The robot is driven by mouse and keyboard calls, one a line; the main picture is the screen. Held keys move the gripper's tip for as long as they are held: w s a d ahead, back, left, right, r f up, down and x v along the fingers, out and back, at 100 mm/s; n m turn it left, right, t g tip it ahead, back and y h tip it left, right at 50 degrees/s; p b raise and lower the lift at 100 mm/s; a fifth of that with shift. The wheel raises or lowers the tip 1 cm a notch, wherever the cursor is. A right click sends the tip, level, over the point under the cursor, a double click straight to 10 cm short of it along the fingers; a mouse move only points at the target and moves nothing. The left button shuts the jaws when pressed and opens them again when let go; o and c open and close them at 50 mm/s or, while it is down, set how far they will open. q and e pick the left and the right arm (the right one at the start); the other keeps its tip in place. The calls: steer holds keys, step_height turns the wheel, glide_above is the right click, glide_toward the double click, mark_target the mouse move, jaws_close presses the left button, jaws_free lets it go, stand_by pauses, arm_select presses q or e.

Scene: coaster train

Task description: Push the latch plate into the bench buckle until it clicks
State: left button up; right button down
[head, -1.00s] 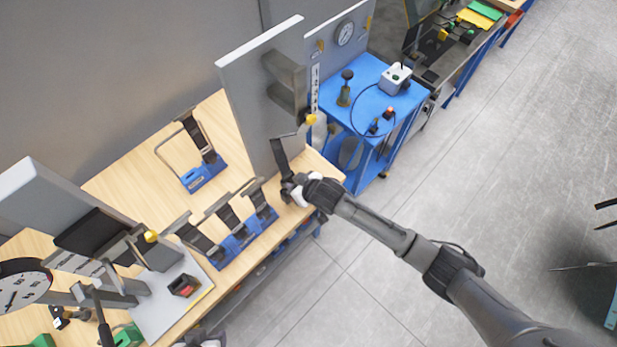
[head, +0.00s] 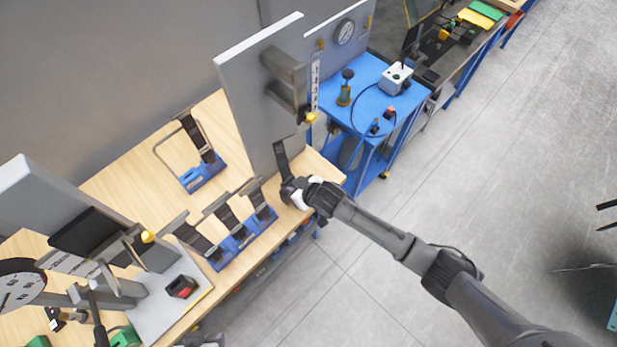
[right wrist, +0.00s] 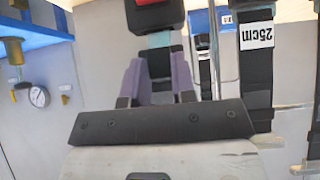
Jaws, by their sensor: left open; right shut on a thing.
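My right gripper (head: 294,191) is low at the right end of the wooden bench, by the foot of a dark strap (head: 281,160) in front of the grey panel. In the right wrist view its two purple-grey fingers (right wrist: 158,82) are shut on a thin piece, likely the latch plate (right wrist: 160,42), with teal and black parts. A red-and-black buckle (right wrist: 155,14) is just beyond it; whether they touch is unclear. A red-and-black buckle (head: 182,287) also sits on a grey plate at the bench's left. My left gripper (head: 205,341) is cut off at the bottom edge.
A tall grey panel (head: 247,90) stands behind the right gripper. Blue bases (head: 240,247) with several dark straps lie along the bench front. A blue cart (head: 362,92) stands beyond the bench's right end.

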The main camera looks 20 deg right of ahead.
steer(key=shift+f+b, duration=0.4)
steer(key=shift+f, duration=0.35)
steer(key=c, duration=0.9)
jaws_free()
steer(key=shift+o, duration=0.2)
steer(key=v, duration=1.3)
steer(key=shift+s+r, duration=0.25)
steer(key=shift+r, duration=0.05)
steer(key=shift+d, duration=0.1)
